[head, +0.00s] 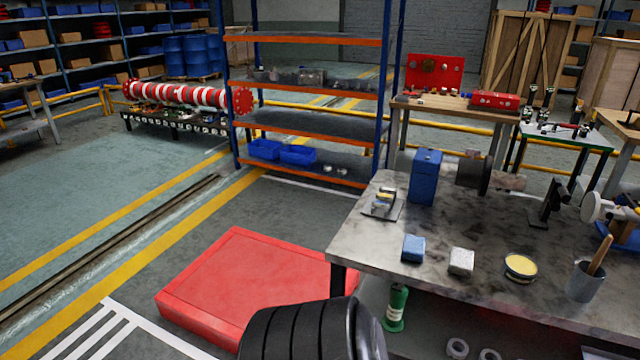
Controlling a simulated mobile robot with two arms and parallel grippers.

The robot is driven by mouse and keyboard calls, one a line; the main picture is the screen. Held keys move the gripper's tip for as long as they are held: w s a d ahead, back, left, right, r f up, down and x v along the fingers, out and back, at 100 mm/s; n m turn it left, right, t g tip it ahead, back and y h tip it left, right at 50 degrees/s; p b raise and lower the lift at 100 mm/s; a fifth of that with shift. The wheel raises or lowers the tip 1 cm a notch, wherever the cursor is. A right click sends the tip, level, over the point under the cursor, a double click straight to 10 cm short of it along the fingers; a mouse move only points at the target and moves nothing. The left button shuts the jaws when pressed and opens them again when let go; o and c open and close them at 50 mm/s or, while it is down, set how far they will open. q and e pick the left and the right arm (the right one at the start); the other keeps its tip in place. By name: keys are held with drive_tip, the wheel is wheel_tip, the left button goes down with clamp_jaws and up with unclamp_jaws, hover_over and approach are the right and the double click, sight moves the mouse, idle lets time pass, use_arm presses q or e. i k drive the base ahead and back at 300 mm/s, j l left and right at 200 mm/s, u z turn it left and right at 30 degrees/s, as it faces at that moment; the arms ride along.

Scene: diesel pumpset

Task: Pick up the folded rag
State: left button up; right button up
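On the grey metal workbench (450,223) there are two small folded-looking blocks near the front edge. One is blue (413,248), and the other is pale grey and speckled (461,261), a short way to its right. Either could be the folded rag; I cannot tell for certain which. Both lie apart from each other with nothing on top. Neither of my grippers is in view.
A round tin with a yellow top (520,267) and a grey cup (583,283) with a wooden handle stand right of the blocks. A tall blue canister (425,177) stands behind. A red platform (243,281) lies on the floor left of the bench.

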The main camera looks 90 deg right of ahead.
sight(461, 261)
drive_tip(key=j+z, duration=0.1)
drive_tip(key=z, duration=3.55)
drive_tip(key=i+j+z, duration=0.1)
drive_tip(key=z, duration=1)
drive_tip(key=j, duration=0.1)
